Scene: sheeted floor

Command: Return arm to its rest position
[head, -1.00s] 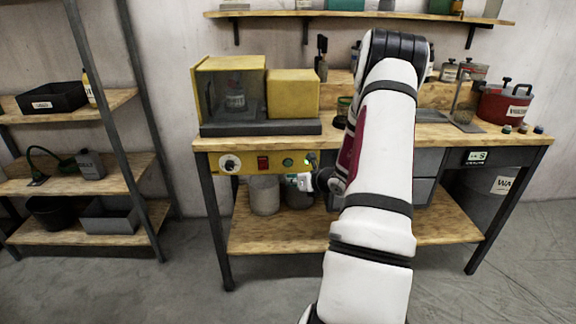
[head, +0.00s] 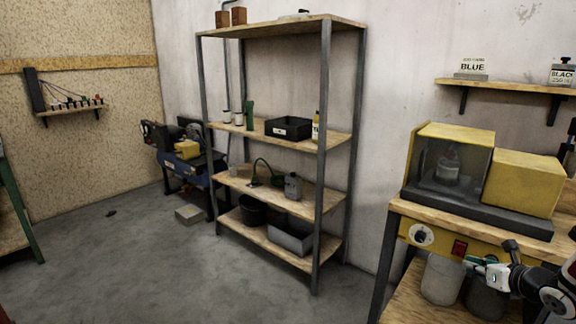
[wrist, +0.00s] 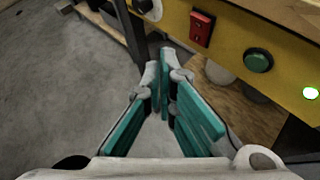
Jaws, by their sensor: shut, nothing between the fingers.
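My gripper (head: 476,263) shows at the lower right of the head view, in front of the workbench's yellow control panel. In the wrist view my gripper (wrist: 164,62) has its teal-padded fingers together at the tips, with nothing between them. It points toward the floor and the bench's lower shelf, beside the yellow panel (wrist: 238,48). The red switch (wrist: 201,28) and green button (wrist: 258,61) are to its right. Most of my arm is outside the head view.
The workbench (head: 415,212) bears a yellow machine (head: 528,182). Grey containers (head: 441,280) stand on its lower shelf, close behind my gripper. A metal shelf rack (head: 326,150) stands left of the bench. The floor (head: 170,265) at left is largely clear.

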